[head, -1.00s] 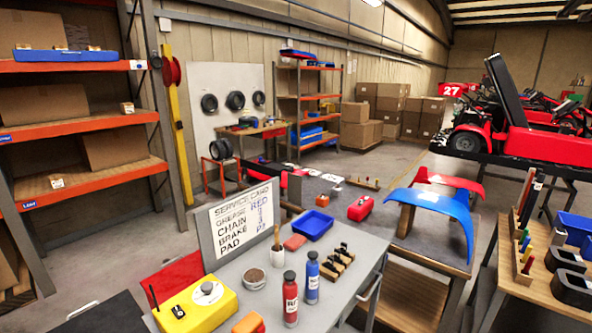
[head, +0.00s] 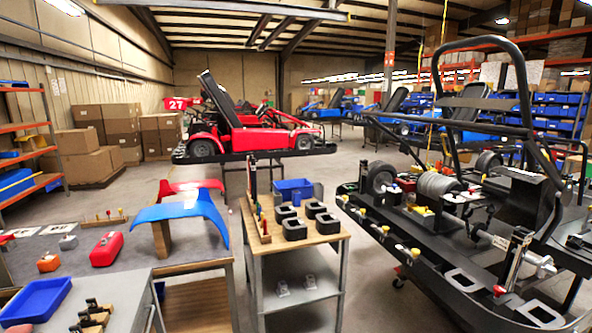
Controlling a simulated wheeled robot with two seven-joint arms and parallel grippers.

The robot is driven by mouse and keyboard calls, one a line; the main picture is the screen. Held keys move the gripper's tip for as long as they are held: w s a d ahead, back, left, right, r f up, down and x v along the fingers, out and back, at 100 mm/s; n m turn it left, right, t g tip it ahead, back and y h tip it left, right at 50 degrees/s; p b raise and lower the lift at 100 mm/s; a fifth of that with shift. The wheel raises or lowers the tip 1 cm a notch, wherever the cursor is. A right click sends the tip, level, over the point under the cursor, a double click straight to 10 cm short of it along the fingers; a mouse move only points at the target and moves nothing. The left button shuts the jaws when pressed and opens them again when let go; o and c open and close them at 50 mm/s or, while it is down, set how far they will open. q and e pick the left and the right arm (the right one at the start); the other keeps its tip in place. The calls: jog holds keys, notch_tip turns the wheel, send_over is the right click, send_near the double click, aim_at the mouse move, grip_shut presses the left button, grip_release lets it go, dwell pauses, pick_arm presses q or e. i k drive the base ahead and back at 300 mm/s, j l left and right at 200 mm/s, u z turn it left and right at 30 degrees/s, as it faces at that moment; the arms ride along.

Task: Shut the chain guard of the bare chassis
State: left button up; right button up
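The bare chassis (head: 425,268), a black tubular kart frame with a tall roll hoop, stands at the right of the head view. Grey cylinders, a yellow part and several coloured caps sit on it. A dark angled panel (head: 528,198) stands under the hoop; I cannot tell whether this is the chain guard, or whether the guard is open. Neither of my grippers is in view.
A wooden-topped cart (head: 305,240) with black blocks and a blue bin (head: 292,190) stands left of the chassis. A red kart (head: 250,138) rests on a stand behind. A bench with a blue fairing (head: 180,208) is at left. Open floor lies between cart and chassis.

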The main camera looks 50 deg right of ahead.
aim_at(530, 202)
jog(key=k+l+z, duration=0.1)
jog(key=z, duration=0.35)
jog(key=l+z, duration=0.4)
jog(key=k+j, duration=0.05)
jog(key=j, duration=0.05)
